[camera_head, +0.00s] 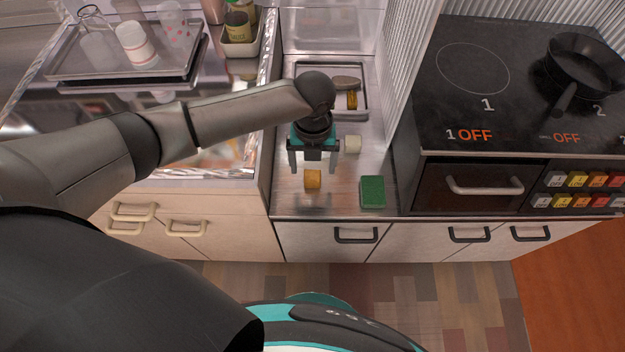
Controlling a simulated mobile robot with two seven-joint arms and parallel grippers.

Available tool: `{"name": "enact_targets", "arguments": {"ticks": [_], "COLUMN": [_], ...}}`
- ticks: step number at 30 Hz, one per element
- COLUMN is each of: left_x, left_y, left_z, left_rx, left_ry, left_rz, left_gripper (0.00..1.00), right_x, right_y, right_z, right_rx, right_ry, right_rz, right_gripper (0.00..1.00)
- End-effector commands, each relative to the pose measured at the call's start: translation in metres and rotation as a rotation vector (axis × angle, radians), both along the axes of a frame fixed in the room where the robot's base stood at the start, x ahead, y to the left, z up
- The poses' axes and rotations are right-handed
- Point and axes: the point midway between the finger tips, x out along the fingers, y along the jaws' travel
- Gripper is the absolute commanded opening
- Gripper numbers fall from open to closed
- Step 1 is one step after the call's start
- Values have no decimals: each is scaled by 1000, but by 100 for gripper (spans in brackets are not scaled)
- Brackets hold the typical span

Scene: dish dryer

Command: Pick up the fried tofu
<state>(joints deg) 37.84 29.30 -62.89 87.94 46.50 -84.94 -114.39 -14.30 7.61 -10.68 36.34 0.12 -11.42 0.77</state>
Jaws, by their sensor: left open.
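A small orange-yellow block, which looks like the fried tofu (313,180), lies on the metal counter near its front edge. My left gripper (313,170) is open above it, pointing down, with one finger to each side of the block in the picture. The fingers do not appear to touch it, and the exact height gap is hard to tell. My right gripper does not show.
A green sponge-like block (373,191) lies right of the tofu, and a small white piece (352,144) lies behind. A metal tray (362,108) stands at the back. The stove (480,130) with a black pan (583,66) is at right.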

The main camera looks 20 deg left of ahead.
Motion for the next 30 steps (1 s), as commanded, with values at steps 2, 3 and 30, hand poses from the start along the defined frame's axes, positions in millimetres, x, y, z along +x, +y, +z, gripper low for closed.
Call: {"name": "enact_targets", "arguments": {"ticks": [2,3,30], "left_x": [0,0,4], "left_y": [0,0,2], "left_z": [-5,-6,-56], "left_rx": [0,0,0], "left_ry": [0,0,-1], "left_rz": [0,0,0], "left_gripper": [88,88,88], "right_x": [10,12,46], "right_y": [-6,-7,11], "right_z": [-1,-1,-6], "right_rx": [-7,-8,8], "right_ry": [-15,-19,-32], "right_rz": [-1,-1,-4], "right_gripper": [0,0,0]}}
